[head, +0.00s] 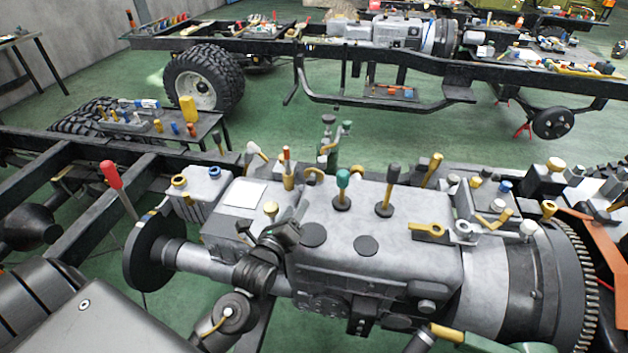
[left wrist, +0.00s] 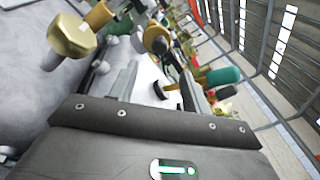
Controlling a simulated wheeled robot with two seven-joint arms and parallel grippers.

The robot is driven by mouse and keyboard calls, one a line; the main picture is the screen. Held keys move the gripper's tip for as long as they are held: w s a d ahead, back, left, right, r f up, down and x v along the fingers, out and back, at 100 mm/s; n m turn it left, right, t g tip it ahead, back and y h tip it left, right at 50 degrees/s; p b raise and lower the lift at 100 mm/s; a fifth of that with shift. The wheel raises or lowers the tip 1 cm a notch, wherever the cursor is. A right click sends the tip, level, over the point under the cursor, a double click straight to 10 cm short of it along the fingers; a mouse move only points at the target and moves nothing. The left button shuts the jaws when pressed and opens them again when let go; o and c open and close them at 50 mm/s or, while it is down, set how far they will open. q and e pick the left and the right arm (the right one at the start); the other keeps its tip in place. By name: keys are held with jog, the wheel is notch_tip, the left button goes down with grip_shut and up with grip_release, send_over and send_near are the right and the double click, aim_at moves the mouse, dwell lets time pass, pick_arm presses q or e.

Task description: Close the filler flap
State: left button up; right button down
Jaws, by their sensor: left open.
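The large grey gearbox housing (head: 375,275) lies across the middle of the chassis. Two flat dark round covers, a left one (head: 313,235) and a right one (head: 366,246), lie on its top. I cannot tell which part is the filler flap, or whether it stands open. My left gripper (head: 297,212) is above the left end of the housing, close to the left cover. In the left wrist view its two fingers (left wrist: 155,88) are apart, with a pale surface and a small dark piece showing between them. Nothing is clearly held. My right gripper is not in view.
A green-topped lever (head: 342,180) and a black-topped lever (head: 392,180) stand up behind the covers. A gold knob (head: 270,209) is just left of my gripper; a yellow latch piece (head: 429,231) lies to the right. A toothed ring (head: 590,285) closes the right end.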

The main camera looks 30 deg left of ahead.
aim_at(310, 184)
pick_arm(q)
jog(key=shift+w+a+r, duration=0.15)
jog(key=shift+w, duration=0.25)
jog(key=w, duration=0.3)
jog(key=w+p, duration=0.1)
jog(key=w, duration=0.5)
jog(key=shift+w+a+p, duration=0.25)
jog(key=shift+a+p, duration=0.1)
grip_shut()
